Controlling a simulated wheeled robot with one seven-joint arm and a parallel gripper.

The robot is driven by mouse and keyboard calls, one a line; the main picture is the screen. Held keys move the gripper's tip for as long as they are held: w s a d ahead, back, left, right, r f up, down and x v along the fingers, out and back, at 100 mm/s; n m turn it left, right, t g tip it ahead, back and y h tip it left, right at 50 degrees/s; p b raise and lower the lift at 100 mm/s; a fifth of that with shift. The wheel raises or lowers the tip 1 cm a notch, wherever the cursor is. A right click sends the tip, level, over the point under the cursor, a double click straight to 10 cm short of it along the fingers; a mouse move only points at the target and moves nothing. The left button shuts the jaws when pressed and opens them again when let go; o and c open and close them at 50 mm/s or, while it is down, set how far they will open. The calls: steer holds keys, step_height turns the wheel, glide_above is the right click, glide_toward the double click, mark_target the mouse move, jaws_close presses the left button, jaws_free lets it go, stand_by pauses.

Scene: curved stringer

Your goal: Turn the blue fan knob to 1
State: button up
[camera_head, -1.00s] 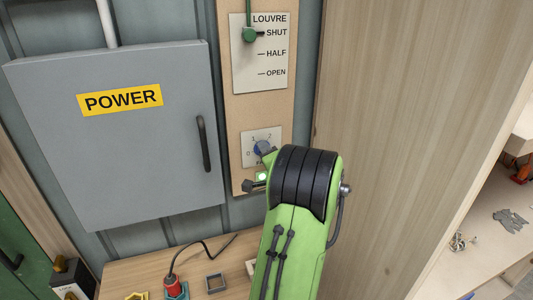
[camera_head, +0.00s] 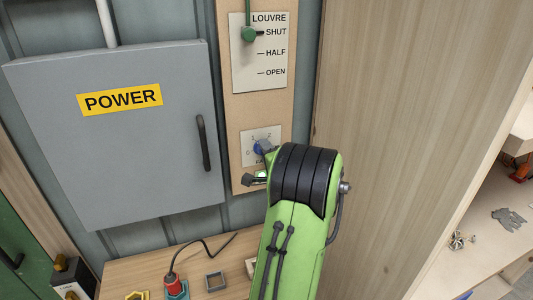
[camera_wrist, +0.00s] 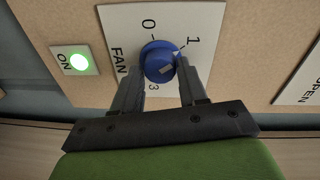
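The blue fan knob (camera_wrist: 160,62) sits on a white plate (camera_wrist: 115,22) marked FAN, with 0, 1 and 3 readable in the wrist view. The 2 is hidden there. In the head view the knob (camera_head: 262,147) is partly covered by my arm. My gripper (camera_wrist: 160,72) has one finger on each side of the knob, and both fingertips appear to touch it. The exact setting is hard to tell.
A lit green ON button (camera_wrist: 78,61) is beside the fan plate. The louvre plate (camera_head: 260,75) with its green lever is above. A grey POWER box (camera_head: 120,150) stands to the left and a wooden wall (camera_head: 400,110) to the right. A bench with small items is below.

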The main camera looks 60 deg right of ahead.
steer(key=o, duration=0.3)
steer(key=shift+o, duration=0.2)
steer(key=shift+s, duration=0.1)
steer(key=b+v, duration=0.4)
steer(key=v, duration=1.1)
steer(key=shift+a+b, duration=0.35)
steer(key=shift+b, duration=0.05)
steer(key=shift+s, duration=0.1)
steer(key=w+a+f+n+y+p, duration=0.1)
steer(key=w+a+f+n+y, duration=0.1)
steer(key=w+a+n+y, duration=0.7)
steer(key=w+a+f+n+y+p, duration=0.15)
steer(key=w+a+n, duration=0.5)
steer(key=a, duration=0.65)
steer(key=s+a+n+g+y, duration=0.2)
steer(key=s+a+n+g, duration=0.4)
steer(key=s+a+n, duration=0.4)
steer(key=a, duration=0.4)
steer(key=shift+s+a+p, duration=0.3)
steer(key=shift+s+p, duration=0.05)
steer(key=shift+p, duration=0.05)
